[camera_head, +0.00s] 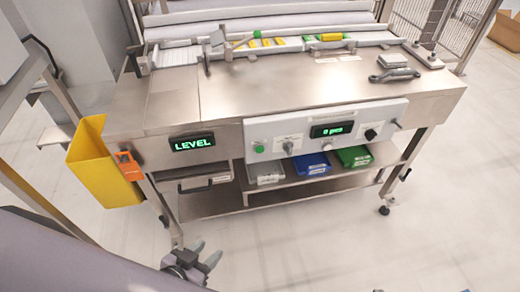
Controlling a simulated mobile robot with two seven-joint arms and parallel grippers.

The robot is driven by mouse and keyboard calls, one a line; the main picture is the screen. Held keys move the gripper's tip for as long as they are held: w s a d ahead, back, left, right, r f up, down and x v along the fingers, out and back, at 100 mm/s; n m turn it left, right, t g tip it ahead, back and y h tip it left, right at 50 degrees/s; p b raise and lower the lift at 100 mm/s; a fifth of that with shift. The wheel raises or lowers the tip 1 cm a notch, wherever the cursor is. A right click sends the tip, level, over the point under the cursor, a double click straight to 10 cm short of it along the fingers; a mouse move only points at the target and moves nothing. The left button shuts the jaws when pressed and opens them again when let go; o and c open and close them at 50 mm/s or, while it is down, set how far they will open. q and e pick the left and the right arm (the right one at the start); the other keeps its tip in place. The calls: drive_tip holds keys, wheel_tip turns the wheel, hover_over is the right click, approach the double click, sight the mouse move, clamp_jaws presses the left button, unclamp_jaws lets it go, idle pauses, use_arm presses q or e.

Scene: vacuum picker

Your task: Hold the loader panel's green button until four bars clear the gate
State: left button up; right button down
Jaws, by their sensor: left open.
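The loader panel (290,126) is a pale plate on the front of the steel table. Its green button (259,149) is at the panel's left end. A small display (332,130) on the panel reads "0 pcs" in green. Several yellow and green bars (268,43) lie in the lane on top of the table. A thin arm with a green end (256,34) lies across the lane; I cannot tell whether it is the gate. My left gripper (203,254) is open and empty, low in front of the table, below and left of the button. My right gripper is not in view.
A yellow bin (95,165) hangs at the table's left corner. A "LEVEL" display (193,143) is left of the panel. Grey, blue and green boxes (311,164) sit on the lower shelf.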

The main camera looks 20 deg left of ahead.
use_arm(q)
clamp_jaws()
idle(1.6)
